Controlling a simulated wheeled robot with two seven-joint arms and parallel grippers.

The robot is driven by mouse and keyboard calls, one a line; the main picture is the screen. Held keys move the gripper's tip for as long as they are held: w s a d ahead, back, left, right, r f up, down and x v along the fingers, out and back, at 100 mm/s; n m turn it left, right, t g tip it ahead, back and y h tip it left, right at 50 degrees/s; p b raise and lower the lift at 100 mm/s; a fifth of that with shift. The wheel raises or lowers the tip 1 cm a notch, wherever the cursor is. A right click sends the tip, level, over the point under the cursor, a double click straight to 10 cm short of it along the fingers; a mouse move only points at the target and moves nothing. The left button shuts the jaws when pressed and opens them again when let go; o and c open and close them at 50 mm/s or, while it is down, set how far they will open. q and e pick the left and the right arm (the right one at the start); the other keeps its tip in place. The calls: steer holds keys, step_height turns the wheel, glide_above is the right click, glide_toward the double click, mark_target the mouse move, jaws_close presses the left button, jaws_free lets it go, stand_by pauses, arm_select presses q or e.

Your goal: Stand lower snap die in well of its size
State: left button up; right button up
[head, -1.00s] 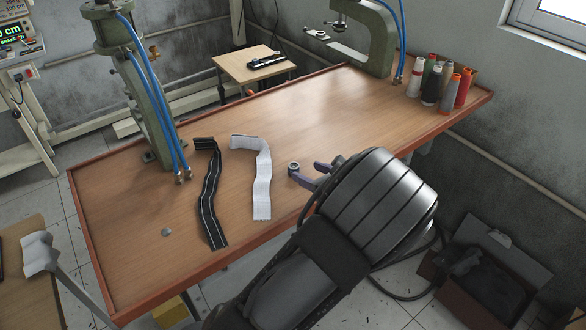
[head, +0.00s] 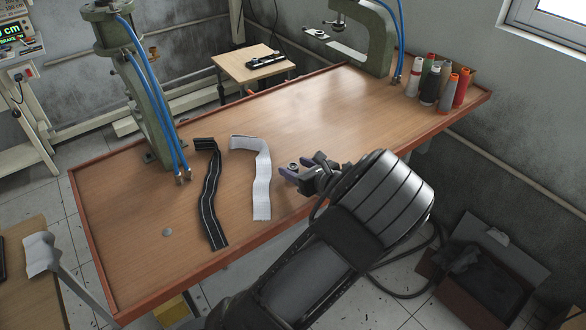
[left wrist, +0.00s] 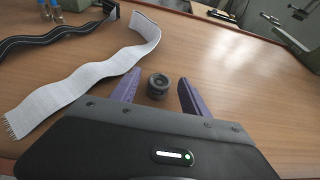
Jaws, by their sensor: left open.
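A small dark ring-shaped die (head: 293,166) stands upright on the table near its front edge. It also shows in the left wrist view (left wrist: 158,86), with a hollow in its top. My left gripper (head: 294,172) is open around it. In the left wrist view the two purple fingers (left wrist: 158,92) lie on either side of the die, with a gap on each side. I cannot clearly make out a well; a small plate with a round fitting (head: 316,33) sits at the far press.
A white strap (head: 262,175) and a black strap (head: 210,195) lie left of the gripper. A green press (head: 150,110) stands at the left, another (head: 375,35) at the back. Thread spools (head: 440,85) stand at the right. The table's middle is clear.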

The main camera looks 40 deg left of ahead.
arm_select(q)
steer(key=shift+c, duration=0.2)
stand_by(0.3)
jaws_close()
stand_by(0.3)
